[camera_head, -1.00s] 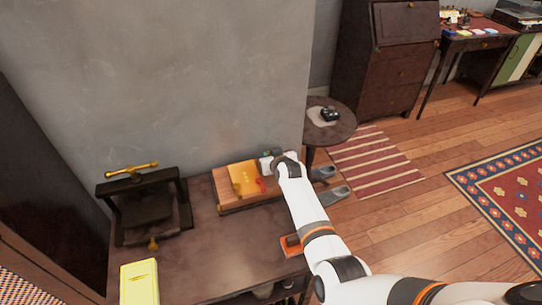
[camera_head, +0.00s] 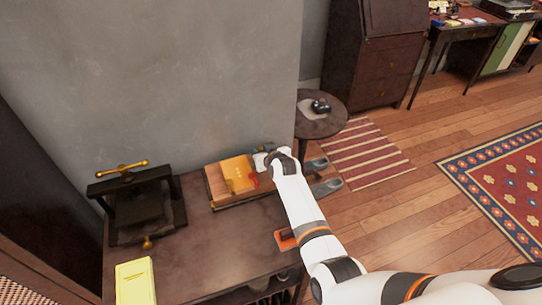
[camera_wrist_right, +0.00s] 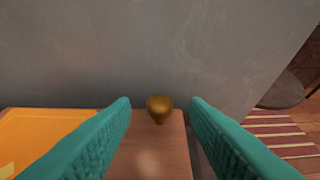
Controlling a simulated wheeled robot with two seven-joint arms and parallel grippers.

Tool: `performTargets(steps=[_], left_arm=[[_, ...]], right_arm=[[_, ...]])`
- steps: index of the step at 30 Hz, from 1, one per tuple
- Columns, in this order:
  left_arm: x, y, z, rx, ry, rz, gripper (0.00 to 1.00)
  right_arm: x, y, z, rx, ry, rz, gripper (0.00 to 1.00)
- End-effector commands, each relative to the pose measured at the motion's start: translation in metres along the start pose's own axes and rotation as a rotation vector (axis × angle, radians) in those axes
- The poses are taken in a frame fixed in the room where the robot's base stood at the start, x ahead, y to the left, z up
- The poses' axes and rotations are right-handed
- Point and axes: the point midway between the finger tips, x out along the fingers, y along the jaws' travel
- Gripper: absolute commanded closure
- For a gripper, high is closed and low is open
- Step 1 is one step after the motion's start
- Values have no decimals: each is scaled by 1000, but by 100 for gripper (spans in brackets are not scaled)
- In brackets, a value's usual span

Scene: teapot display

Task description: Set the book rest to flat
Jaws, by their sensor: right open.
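The wooden book rest (camera_head: 216,187) stands on the dark table against the wall, with an orange book (camera_head: 238,173) on it. I cannot tell its exact tilt. In the right wrist view, the orange book (camera_wrist_right: 40,128) lies at the left, and a brass knob (camera_wrist_right: 159,104) stands by the wooden board (camera_wrist_right: 155,150). My right gripper (camera_head: 263,152) is at the right end of the rest. Its teal fingers are open, one on each side of the knob, with gaps showing. My left gripper is out of view.
A black press with a brass handle (camera_head: 125,168) stands to the left on the table (camera_head: 205,250). A yellow book (camera_head: 136,282) lies in front of it. An orange item (camera_head: 285,239) lies under my right arm. A round side table (camera_head: 325,122) stands to the right.

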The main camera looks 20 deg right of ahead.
Motion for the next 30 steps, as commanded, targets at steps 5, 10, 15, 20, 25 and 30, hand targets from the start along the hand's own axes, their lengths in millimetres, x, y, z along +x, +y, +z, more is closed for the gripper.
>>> performTargets(steps=[5, 10, 15, 20, 25, 30], left_arm=[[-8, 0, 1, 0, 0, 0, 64], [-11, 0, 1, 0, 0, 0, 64], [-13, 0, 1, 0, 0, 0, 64], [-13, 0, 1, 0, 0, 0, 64], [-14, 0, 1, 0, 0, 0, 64], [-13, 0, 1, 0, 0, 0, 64]], right_arm=[[-29, 0, 0, 1, 0, 0, 58], [-57, 0, 1, 0, -2, 0, 58], [-81, 0, 1, -1, -2, 0, 58], [-95, 0, 1, 0, -1, 0, 58], [-100, 0, 1, 0, -1, 0, 58], [-100, 0, 1, 0, -1, 0, 58]])
